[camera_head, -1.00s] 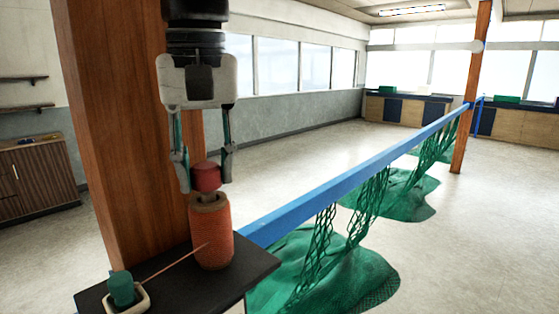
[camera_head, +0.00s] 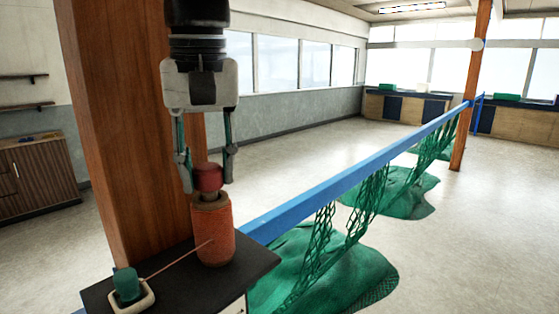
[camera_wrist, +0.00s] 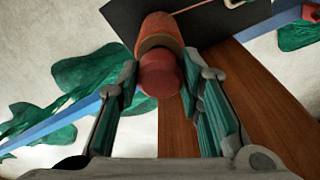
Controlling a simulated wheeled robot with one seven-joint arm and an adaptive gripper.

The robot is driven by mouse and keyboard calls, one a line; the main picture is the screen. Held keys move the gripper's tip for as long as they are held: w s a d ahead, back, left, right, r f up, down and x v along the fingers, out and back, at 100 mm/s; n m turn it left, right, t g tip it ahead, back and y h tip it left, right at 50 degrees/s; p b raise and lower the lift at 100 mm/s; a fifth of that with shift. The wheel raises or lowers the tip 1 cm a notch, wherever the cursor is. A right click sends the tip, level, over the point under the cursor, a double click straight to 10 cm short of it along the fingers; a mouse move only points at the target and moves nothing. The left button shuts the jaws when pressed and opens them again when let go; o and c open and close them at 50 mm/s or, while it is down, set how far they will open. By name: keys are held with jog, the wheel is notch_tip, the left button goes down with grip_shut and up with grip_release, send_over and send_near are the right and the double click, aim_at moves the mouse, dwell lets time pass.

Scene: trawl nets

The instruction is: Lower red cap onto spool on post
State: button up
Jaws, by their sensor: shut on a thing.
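The red cap (camera_head: 208,177) is held between the two fingers of my gripper (camera_head: 207,172), just above the spool. The orange-brown spool (camera_head: 213,236) stands upright on a dark shelf. A short brown tip, perhaps the post, shows between cap and spool top in the head view. In the wrist view my gripper (camera_wrist: 163,95) has its fingers either side of the red cap (camera_wrist: 160,76), which overlaps the near end of the spool (camera_wrist: 160,32). Whether cap and post touch cannot be told. The rest of the post is hidden inside the spool.
The dark shelf (camera_head: 252,264) also bears a green object (camera_head: 127,283) in a pale holder, with a thin line running to the spool. A wooden pillar (camera_head: 120,120) stands close behind my gripper. A blue rail (camera_head: 330,187) with green nets (camera_head: 325,270) runs off right.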

jog(key=shift+f, duration=0.1)
jog(key=shift+f, duration=0.45)
jog(key=o, duration=1.1)
jog(key=r, duration=0.4)
jog(key=s+r, duration=0.1)
jog(key=r, duration=0.6)
jog(key=shift+s+d+r, duration=0.15)
jog(key=shift+d+r, duration=0.15)
jog(key=shift+r, duration=0.1)
